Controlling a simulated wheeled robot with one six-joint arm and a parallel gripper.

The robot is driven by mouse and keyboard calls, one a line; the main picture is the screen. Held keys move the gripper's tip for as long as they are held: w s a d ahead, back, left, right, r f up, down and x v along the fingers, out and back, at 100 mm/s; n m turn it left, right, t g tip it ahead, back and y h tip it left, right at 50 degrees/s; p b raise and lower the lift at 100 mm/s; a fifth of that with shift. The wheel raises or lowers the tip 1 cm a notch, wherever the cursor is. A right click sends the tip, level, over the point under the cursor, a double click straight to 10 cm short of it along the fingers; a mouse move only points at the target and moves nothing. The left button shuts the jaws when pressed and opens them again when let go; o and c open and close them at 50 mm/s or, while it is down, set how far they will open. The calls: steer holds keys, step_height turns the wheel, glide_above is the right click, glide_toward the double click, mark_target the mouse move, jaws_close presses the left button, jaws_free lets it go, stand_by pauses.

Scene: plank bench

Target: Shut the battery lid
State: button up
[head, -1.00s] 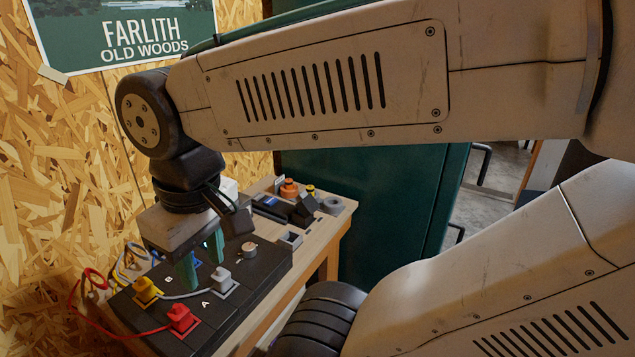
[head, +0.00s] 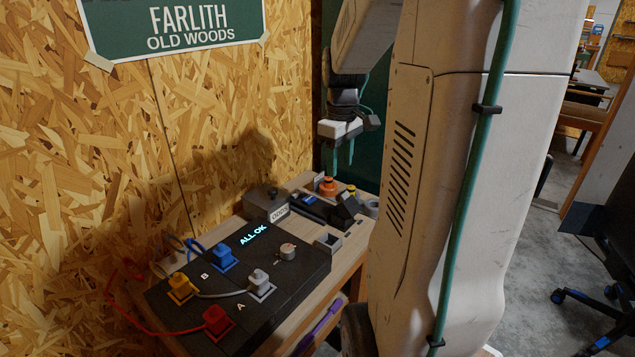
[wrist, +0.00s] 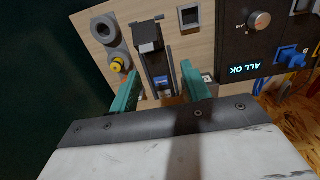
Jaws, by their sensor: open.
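The battery box (head: 312,207), a long dark tray, lies on the bench beyond the panel. In the wrist view the box (wrist: 157,72) has a blue-labelled battery (wrist: 162,82) visible inside. Its dark lid (head: 346,208) stands raised at the box's near end; it also shows in the wrist view (wrist: 147,36). My gripper (head: 341,168) is above the far end of the bench, fingers pointing down, apart from the lid. In the wrist view its teal fingers (wrist: 162,78) are spread either side of the box, with nothing between them.
A black panel (head: 205,300) with coloured plugs, cables, a knob (head: 287,251) and an "ALL OK" display fills the near bench. An orange item (head: 328,187), a yellow-topped knob (wrist: 117,66), a grey ring (wrist: 105,28) and a square grey holder (head: 328,241) surround the box.

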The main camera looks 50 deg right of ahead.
mark_target(345, 194)
steer(key=shift+s+d+f, duration=0.1)
steer(key=shift+d+f, duration=0.1)
steer(key=shift+d, duration=0.3)
steer(key=shift+d+f, duration=0.2)
steer(key=shift+d, duration=0.3)
steer(key=shift+d+f, duration=0.25)
steer(key=shift+f, duration=0.05)
step_height(345, 194, down, 7)
steer(key=shift+f, duration=0.2)
steer(key=c, duration=0.6)
